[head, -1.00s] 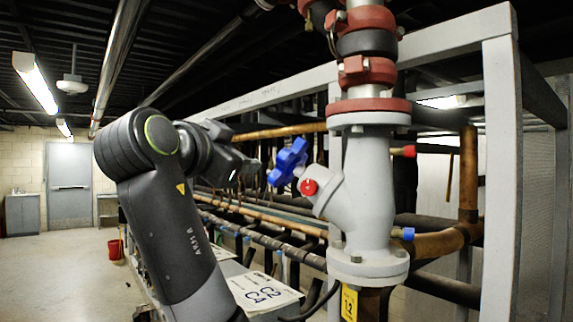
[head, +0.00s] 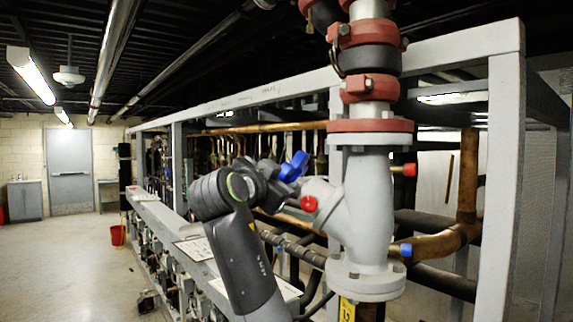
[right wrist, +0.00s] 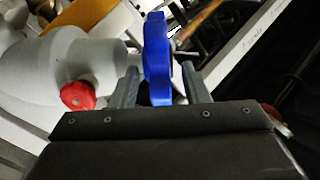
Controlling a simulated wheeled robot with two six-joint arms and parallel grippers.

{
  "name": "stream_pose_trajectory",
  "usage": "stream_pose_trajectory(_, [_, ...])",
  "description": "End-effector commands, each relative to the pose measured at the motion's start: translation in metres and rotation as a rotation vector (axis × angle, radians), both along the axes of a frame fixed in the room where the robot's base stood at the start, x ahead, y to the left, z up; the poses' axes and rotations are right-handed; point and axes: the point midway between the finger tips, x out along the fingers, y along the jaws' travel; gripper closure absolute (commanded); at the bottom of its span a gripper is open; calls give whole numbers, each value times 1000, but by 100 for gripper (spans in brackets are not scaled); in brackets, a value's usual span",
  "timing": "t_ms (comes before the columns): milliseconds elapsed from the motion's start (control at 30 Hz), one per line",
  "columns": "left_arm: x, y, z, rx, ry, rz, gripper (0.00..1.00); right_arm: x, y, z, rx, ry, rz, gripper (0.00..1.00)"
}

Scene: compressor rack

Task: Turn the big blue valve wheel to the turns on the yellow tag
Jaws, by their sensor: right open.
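The big blue valve wheel (head: 293,166) sits on a stem at the left of a grey angled valve body (head: 367,215). My right gripper (head: 283,172) is at the wheel and hides part of it in the head view. In the right wrist view, the blue wheel (right wrist: 158,60) stands edge-on between the two open fingers of my right gripper (right wrist: 160,88), with a gap visible beside the right finger. The yellow tag (head: 347,311) hangs under the valve, cut off by the lower picture edge, so its number is not readable. My left gripper is not seen.
A small red knob (head: 309,204) is on the valve body close to the wheel, and also shows in the right wrist view (right wrist: 78,96). A grey frame post (head: 503,190) stands at the right. Copper and black pipes run behind the valve.

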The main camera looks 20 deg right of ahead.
Motion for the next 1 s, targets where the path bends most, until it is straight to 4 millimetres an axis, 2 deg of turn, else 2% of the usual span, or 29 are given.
stream_pose_trajectory(33, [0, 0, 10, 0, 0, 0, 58, 6, -7, 4, -1, 4, -3, 58])
stream_pose_trajectory(300, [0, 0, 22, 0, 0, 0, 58, 26, -23, 1, 0, 1, -1, 58])
stream_pose_trajectory(667, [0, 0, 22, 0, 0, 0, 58, 28, -25, -1, 1, 1, 1, 60])
stream_pose_trajectory(900, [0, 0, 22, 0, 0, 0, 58, 28, -24, -1, 1, 1, 1, 91])
stream_pose_trajectory(1000, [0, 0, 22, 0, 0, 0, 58, 28, -24, 0, 1, 1, 1, 100])
